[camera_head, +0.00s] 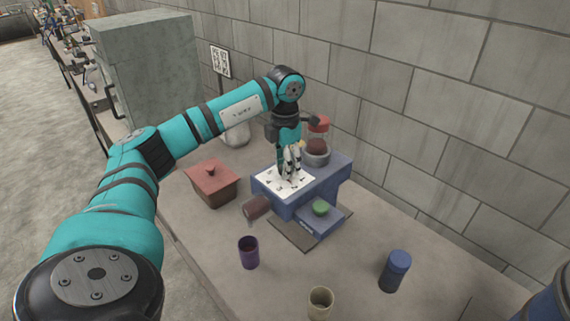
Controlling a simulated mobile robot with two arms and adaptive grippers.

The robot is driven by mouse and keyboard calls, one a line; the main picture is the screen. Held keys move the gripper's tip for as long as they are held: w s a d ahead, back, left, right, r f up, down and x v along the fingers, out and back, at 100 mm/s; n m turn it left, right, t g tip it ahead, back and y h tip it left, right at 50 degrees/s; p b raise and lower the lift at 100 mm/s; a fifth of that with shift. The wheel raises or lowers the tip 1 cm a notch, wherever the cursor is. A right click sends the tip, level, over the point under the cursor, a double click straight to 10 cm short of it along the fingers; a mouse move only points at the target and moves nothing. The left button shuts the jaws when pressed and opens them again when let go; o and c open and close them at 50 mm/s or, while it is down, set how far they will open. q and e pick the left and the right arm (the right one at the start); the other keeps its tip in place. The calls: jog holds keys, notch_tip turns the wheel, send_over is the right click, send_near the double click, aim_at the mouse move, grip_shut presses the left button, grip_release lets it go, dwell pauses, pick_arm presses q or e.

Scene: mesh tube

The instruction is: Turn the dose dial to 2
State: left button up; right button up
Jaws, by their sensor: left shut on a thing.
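The dose dial has a white face with dark marks (270,181) on top of a blue machine (334,176). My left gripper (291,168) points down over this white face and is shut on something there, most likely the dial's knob. The fingers hide the knob and part of the face, so I cannot read where the dial points. My right gripper is not in view.
A red-lidded clear container (317,145) stands behind the dial. A green knob (320,208) sits on a low blue block in front. A reddish lidded box (212,184), a tipped brown cup (256,208), a purple cup (248,252), a beige cup (320,303) and a blue canister (395,271) stand around.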

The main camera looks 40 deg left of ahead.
pick_arm(q)
jog(key=shift+r, duration=0.1)
jog(key=o, duration=1.1)
jog(key=shift+o, duration=0.2)
notch_tip(320, 180, up, 12)
